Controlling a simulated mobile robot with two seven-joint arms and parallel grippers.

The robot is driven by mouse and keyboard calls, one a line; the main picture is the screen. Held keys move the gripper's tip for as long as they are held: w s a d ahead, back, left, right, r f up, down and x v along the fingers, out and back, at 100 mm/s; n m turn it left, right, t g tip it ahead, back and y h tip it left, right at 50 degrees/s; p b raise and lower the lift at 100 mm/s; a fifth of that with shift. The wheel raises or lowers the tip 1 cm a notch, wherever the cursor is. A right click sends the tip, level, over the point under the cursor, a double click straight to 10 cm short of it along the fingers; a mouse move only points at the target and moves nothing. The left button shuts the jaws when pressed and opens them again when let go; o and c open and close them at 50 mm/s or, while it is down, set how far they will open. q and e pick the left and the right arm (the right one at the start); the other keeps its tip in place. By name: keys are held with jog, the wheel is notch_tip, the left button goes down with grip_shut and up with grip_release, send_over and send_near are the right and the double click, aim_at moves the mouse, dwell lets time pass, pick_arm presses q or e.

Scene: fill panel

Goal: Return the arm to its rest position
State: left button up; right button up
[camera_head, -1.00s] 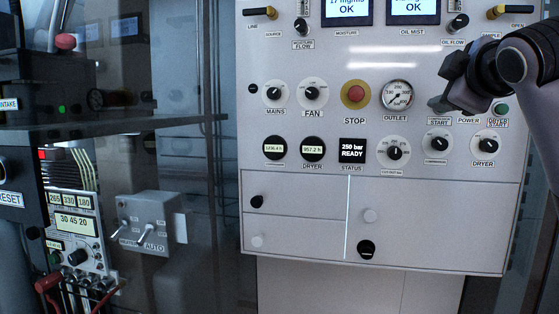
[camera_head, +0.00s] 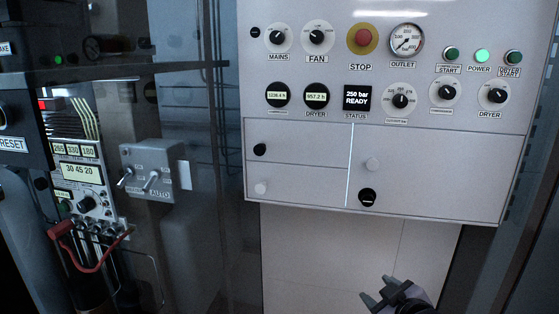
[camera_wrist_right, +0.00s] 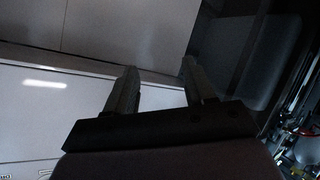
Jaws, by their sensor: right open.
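My right gripper (camera_head: 383,293) is at the bottom of the head view, below the lower edge of the fill panel (camera_head: 300,208). Its fingers are apart with nothing between them. In the right wrist view its two fingers (camera_wrist_right: 160,75) also stand apart and empty, with pale panel surfaces beyond. The panel shows the red stop button (camera_head: 363,39), the outlet gauge (camera_head: 406,40), a lit green power lamp (camera_head: 482,56) and a status display (camera_head: 356,98) reading 250 bar READY. My left gripper is not in view.
A grey switch box (camera_head: 155,170) with two toggles is on the left. A control unit (camera_head: 80,172) with displays and a red hooked handle (camera_head: 62,229) stand farther left. The area in front of the pale lower wall (camera_head: 310,255) is clear.

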jog(key=s+f+m+g, duration=0.1)
jog(key=s+f+m, duration=0.1)
jog(key=s+f, duration=0.7)
jog(key=s+f+m+g, duration=0.1)
jog(key=s+f+m, duration=0.2)
jog(key=s+f, duration=0.7)
jog(key=s, duration=0.7)
jog(key=shift+s+a, duration=0.3)
jog(key=shift+a, duration=0.05)
jog(key=shift+f, duration=0.15)
